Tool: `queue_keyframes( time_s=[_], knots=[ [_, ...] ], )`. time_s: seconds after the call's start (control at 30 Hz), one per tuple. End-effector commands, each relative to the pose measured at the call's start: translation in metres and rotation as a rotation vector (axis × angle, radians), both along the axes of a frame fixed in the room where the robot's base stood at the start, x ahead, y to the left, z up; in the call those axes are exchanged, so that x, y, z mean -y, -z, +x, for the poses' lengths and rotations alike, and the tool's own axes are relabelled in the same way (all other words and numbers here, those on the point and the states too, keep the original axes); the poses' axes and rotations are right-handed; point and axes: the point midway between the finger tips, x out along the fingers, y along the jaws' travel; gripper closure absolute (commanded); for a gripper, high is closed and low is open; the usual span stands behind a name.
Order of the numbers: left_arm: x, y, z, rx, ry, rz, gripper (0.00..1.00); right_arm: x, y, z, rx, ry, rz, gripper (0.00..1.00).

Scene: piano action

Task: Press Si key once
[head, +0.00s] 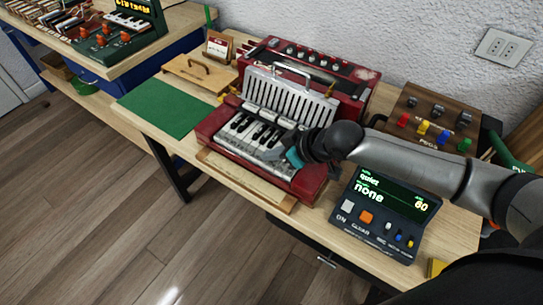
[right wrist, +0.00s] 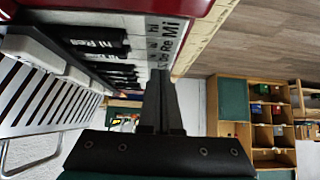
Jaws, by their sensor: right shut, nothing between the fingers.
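The red keyboard instrument (head: 312,186) sits on the wooden table, its white and black keys (head: 238,128) facing the front. In the right wrist view the white keys (right wrist: 166,27) carry small labels; "Mi" and "Re" are readable, but I cannot make out a Si label. My right gripper (head: 292,160) is at the right end of the keyboard and partly hides the keys there. In the right wrist view its fingers (right wrist: 160,78) are together and empty, close to the keys; I cannot tell whether they touch. My left gripper is not in view.
A dark display box (head: 384,210) reading "quiet", "none" and "60" stands right of the instrument. Behind it is a brown box (head: 420,112) with coloured knobs. A green mat (head: 168,107) lies on the left. A metal handle (head: 291,69) rises behind the keys.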

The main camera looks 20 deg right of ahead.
Motion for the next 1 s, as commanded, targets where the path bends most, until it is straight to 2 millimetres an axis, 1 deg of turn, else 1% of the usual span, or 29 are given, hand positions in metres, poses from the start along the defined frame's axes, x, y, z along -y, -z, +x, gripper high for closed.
queue_keyframes(
  time_s=[0.37,0.53,0.77,1.0],
  knots=[
    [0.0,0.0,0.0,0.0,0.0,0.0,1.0,0.0,0.002,0.0,0.0,-0.001,0.001,1.0],
    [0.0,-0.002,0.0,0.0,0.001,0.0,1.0,-0.001,0.01,-0.001,-0.001,-0.001,0.002,1.0],
    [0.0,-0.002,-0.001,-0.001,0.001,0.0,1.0,-0.001,0.009,-0.001,-0.001,-0.001,0.002,1.0],
    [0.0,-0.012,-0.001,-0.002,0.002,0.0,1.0,-0.001,0.001,-0.001,-0.002,0.0,0.0,1.0]
  ],
)
